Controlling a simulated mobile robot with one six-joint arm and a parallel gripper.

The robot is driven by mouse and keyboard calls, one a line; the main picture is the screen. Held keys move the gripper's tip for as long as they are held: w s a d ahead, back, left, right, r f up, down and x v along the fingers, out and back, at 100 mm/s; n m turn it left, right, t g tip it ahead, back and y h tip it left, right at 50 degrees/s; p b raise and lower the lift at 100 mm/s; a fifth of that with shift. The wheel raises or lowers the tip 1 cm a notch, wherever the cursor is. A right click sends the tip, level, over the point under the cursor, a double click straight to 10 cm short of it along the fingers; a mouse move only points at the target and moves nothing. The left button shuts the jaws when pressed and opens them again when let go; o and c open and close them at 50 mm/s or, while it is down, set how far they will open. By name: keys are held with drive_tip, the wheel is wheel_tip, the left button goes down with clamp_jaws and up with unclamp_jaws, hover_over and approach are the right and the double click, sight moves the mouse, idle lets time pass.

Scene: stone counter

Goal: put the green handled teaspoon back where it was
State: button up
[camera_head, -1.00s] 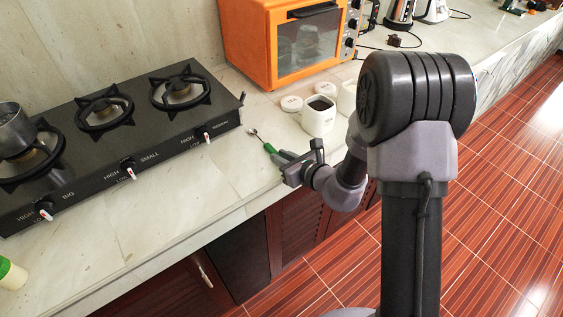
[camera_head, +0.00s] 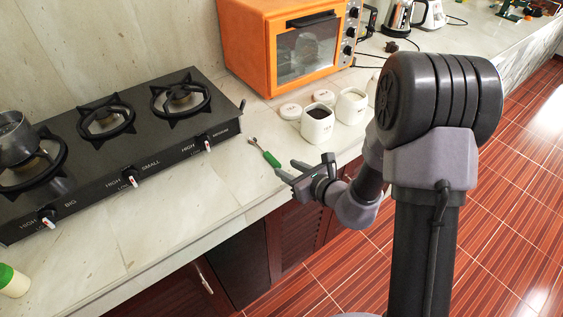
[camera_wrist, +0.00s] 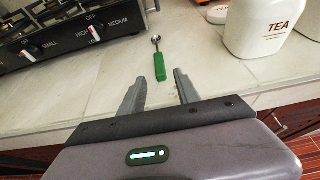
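The green handled teaspoon (camera_head: 270,157) lies on the stone counter between the stove and the white canisters, its metal bowl pointing away from me. My gripper (camera_head: 286,170) is at the counter's front edge, open and empty.
An open white canister (camera_head: 317,127) with dark contents and a second white canister (camera_head: 351,107) stand right of the teaspoon. A round lid (camera_head: 291,111) lies behind. The black stove (camera_head: 150,140) is to the left, the orange oven (camera_head: 262,50) behind. Counter left of the teaspoon is clear.

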drive_tip(key=p+v, duration=0.2)
drive_tip(key=v, duration=0.5)
drive_tip(key=s+a+r+n+g+y, duration=0.2)
drive_tip(key=s+a+r+n+g, duration=0.25)
drive_tip(key=s+r+n, duration=0.3)
drive_tip(key=s+a+r+n+g+y, duration=0.1)
drive_tip(key=s+a+r+n+g, duration=0.2)
drive_tip(key=s+a+r+n, duration=0.4)
drive_tip(key=s+d+r+n+t+h, duration=0.1)
drive_tip(key=s+d+n+h, duration=0.2)
drive_tip(key=d+n+h, duration=0.1)
drive_tip(key=s+d+r+n+t+h, duration=0.1)
drive_tip(key=s+d+n+h, duration=0.3)
drive_tip(key=d, duration=0.5)
drive_tip(key=shift+s+d+r+n, duration=0.15)
drive_tip(key=shift+s+r+n, duration=0.1)
drive_tip(key=shift+r+n, duration=0.75)
drive_tip(key=shift+o, duration=0.5)
drive_tip(key=shift+f, duration=0.1)
